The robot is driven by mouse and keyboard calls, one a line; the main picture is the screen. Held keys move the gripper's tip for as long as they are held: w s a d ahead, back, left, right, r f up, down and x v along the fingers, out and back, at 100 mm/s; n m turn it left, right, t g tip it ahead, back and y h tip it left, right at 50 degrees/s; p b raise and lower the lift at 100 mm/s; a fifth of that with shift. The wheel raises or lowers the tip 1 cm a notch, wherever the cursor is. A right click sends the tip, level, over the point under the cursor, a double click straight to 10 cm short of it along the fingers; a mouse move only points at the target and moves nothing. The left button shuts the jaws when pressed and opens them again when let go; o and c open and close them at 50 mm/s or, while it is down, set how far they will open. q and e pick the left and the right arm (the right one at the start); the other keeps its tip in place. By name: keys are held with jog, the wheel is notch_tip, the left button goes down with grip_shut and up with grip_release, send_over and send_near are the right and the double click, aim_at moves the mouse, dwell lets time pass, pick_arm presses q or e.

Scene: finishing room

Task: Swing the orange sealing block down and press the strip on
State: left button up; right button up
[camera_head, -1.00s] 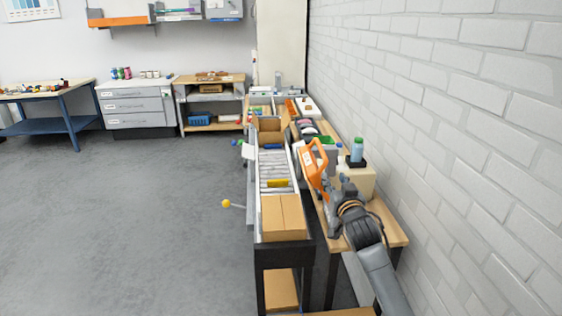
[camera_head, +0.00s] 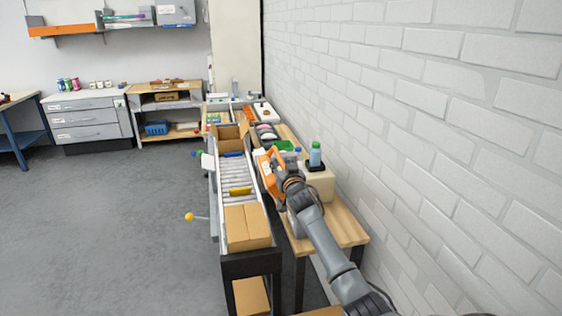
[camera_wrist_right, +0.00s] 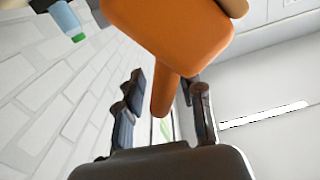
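The orange sealing block (camera_head: 268,172) stands raised beside the right side of the roller conveyor (camera_head: 240,176). In the right wrist view the orange body (camera_wrist_right: 180,32) fills the top, and an orange handle (camera_wrist_right: 165,95) hangs down from it. My right gripper (camera_wrist_right: 168,103) is open, with one finger on each side of the handle and gaps showing on both sides. In the head view my right gripper (camera_head: 284,182) is at the block, partly overlapping it. A closed carton (camera_head: 246,228) sits at the conveyor's near end. I cannot make out the strip. My left gripper is out of view.
An open carton (camera_head: 229,136) stands farther up the conveyor. A yellow-knobbed lever (camera_head: 190,217) sticks out left. The floor at left is clear.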

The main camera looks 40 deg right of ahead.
jog(key=shift+w+d, duration=0.2)
jog(key=shift+w, duration=0.15)
grip_shut()
jog(key=shift+w+a+f+n+h+b, duration=0.15)
jog(key=shift+w+a+f+n+b, duration=1.5)
jog(key=shift+a+f+b, duration=1.3)
jog(key=shift+w+a+f+n+h+b, duration=0.2)
jog(key=shift+w+a+f+n+b, duration=1.65)
jog(key=shift+b, duration=2.05)
jog(key=shift+w+a+f+n+h+b, duration=0.15)
jog(key=shift+w+a+f+n+b, duration=0.6)
jog(key=shift+a+f+n+b, duration=1.95)
jog(key=shift+d+f+m+b, duration=0.65)
jog(key=shift+d+m+b, duration=0.05)
jog(key=shift+d, duration=0.05)
